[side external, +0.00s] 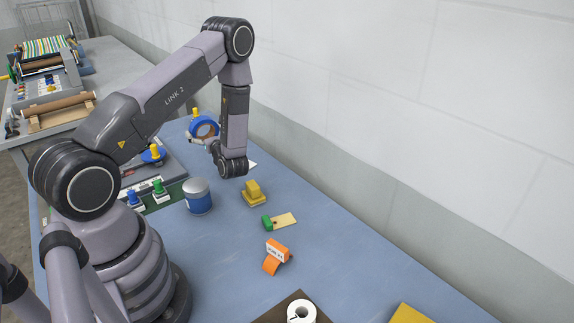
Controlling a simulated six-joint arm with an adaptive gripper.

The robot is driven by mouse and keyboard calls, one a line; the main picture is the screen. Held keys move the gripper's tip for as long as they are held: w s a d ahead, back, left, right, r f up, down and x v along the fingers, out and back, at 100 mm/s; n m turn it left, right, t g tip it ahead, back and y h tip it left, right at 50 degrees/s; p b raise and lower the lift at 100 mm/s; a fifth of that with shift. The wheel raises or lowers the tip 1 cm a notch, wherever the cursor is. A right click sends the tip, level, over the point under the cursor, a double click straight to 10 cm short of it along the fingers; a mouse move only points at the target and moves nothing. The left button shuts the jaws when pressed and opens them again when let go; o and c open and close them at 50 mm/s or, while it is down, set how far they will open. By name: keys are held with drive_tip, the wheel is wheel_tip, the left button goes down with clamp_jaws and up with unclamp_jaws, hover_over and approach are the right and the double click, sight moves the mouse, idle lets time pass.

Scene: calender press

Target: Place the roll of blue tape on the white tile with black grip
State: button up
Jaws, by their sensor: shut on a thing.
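The roll of blue tape (204,127) is raised above the far part of the blue table, beyond my wrist. My gripper (194,139) is at its lower left edge and appears shut on it; the fingers are small and partly hidden by my wrist. A white corner (252,165) of something flat shows just right of my wrist. It may be the white tile, but most of it is hidden and I see no black grip.
A blue-and-white can (198,197), a yellow block (254,194), a green-ended tan piece (279,221) and an orange item (276,257) stand along the blue table (345,250). A white roll (301,312) is at the front. A wall runs along the right.

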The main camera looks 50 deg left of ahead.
sight(213, 131)
drive_tip(key=shift+n+g, duration=0.6)
drive_tip(key=shift+g, duration=0.2)
drive_tip(key=d, duration=0.2)
drive_tip(key=w+d, duration=0.1)
drive_tip(key=d, duration=0.3)
drive_tip(key=shift+w, duration=0.25)
drive_tip(key=shift+w+d+f, duration=0.1)
drive_tip(key=shift+w+f, duration=0.05)
drive_tip(key=shift+w, duration=0.1)
drive_tip(key=w+a+f, duration=0.2)
drive_tip(key=w, duration=0.1)
drive_tip(key=w+a+f, duration=0.2)
drive_tip(key=w+f, duration=0.1)
drive_tip(key=w+a+f, duration=0.3)
drive_tip(key=w, duration=0.1)
drive_tip(key=shift+f, duration=0.25)
drive_tip(key=shift+w+a+f, duration=0.2)
drive_tip(key=shift+w+f, duration=0.1)
drive_tip(key=shift+f, duration=0.15)
drive_tip(key=shift+w+f, duration=0.1)
drive_tip(key=shift+f, duration=1.6)
drive_tip(key=o, duration=0.9)
drive_tip(key=shift+f, duration=0.1)
